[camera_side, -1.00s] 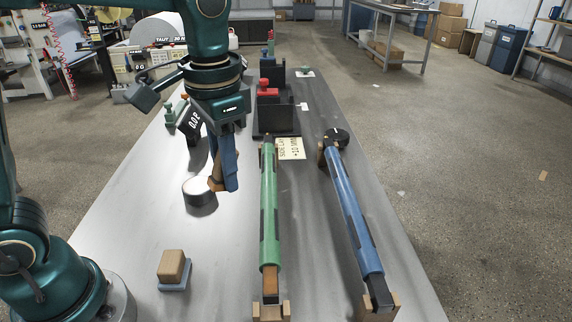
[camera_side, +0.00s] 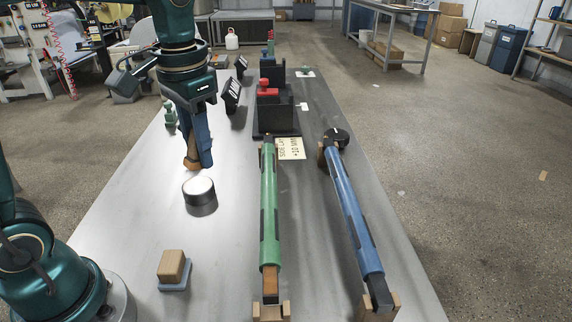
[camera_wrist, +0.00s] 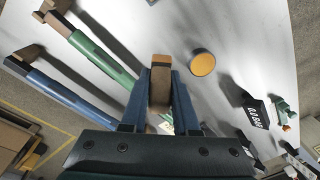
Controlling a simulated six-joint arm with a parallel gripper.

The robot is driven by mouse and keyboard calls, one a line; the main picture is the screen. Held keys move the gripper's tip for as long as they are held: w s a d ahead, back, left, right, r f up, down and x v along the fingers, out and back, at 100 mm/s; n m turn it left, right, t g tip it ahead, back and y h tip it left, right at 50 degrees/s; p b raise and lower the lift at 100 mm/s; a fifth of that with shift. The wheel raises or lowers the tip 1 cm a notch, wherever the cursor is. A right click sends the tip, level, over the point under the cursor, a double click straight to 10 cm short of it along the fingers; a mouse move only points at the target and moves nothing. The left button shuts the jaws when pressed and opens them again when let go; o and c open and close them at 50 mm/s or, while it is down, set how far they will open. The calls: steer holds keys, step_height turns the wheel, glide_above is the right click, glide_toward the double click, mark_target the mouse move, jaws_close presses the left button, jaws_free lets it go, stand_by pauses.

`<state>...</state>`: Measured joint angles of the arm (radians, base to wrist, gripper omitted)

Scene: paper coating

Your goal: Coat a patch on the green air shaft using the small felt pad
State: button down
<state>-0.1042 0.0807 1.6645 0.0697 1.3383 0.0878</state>
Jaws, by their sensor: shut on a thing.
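My gripper (camera_side: 198,152) is shut on the small felt pad (camera_side: 191,163), a tan block that sticks out between the fingers. The wrist view shows the pad (camera_wrist: 160,88) between the blue fingers. The pad is just behind a round black pot (camera_side: 200,200), whose top looks white in the side view and amber in the wrist view (camera_wrist: 202,64). Whether the pad's face carries coating is hidden. The green air shaft (camera_side: 269,205) lies to the right on wooden supports, with dark patches along it. It also shows in the wrist view (camera_wrist: 103,57). The gripper is clear of it.
A blue shaft (camera_side: 350,205) lies right of the green one. A larger wooden-backed pad (camera_side: 174,267) sits at the front left. A yellow note (camera_side: 290,149) and a black holder with red-topped items (camera_side: 275,120) stand behind the shafts. The table between pot and green shaft is bare.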

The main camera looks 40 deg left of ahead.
steer(key=shift+s+r+n, duration=0.1)
steer(key=shift+s+n, duration=0.05)
steer(key=shift+n, duration=0.35)
steer(key=shift+r+n, duration=0.25)
steer(key=shift+n, duration=0.25)
steer(key=s+d+r+m, duration=0.1)
steer(key=s+d, duration=0.1)
steer(key=d, duration=0.8)
steer(key=s+d+r+m, duration=0.1)
steer(key=s+d, duration=0.1)
steer(key=d, duration=0.8)
steer(key=shift+w+f, duration=0.1)
steer(key=shift+f, duration=2.35)
